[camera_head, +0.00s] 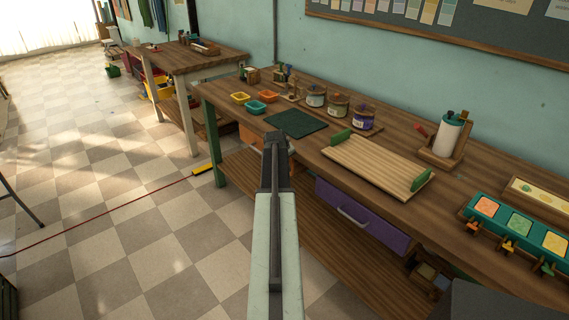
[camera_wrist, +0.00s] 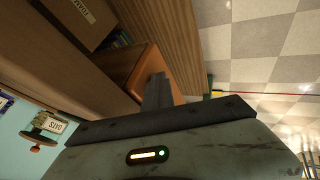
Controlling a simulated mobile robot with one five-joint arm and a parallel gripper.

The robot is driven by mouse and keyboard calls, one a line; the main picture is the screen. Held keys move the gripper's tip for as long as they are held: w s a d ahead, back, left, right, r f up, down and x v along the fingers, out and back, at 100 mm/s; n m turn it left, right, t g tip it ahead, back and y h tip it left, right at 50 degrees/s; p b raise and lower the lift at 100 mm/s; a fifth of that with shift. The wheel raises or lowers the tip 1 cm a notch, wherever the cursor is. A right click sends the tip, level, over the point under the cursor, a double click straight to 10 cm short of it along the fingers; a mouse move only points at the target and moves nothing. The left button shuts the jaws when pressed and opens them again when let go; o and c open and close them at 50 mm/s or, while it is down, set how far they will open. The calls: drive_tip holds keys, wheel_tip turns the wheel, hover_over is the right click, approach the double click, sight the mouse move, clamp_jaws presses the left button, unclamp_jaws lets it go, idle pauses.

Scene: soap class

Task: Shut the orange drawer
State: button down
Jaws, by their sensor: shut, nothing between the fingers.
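The orange drawer (camera_head: 250,138) is under the long workbench's top, at its left part. My gripper (camera_head: 274,142) and forearm cover much of it in the head view. In the wrist view the orange drawer (camera_wrist: 138,66) shows as a smooth orange face just beyond my fingers. My gripper (camera_wrist: 158,88) is shut and empty, its fingertips overlapping the orange face in the picture. I cannot tell whether they touch it.
A purple drawer (camera_head: 362,214) with a pale handle is to the right under the bench. On the top are a dark green mat (camera_head: 297,123), a wooden tray (camera_head: 372,165) and jars (camera_head: 337,103).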

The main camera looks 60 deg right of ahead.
drive_tip(key=shift+d+r, duration=0.2)
drive_tip(key=shift+d, duration=0.3)
drive_tip(key=a+r+p, duration=0.7)
drive_tip(key=a+p, duration=0.1)
drive_tip(key=a, duration=0.2)
drive_tip(key=shift+a+r, duration=0.25)
drive_tip(key=shift+r, duration=0.05)
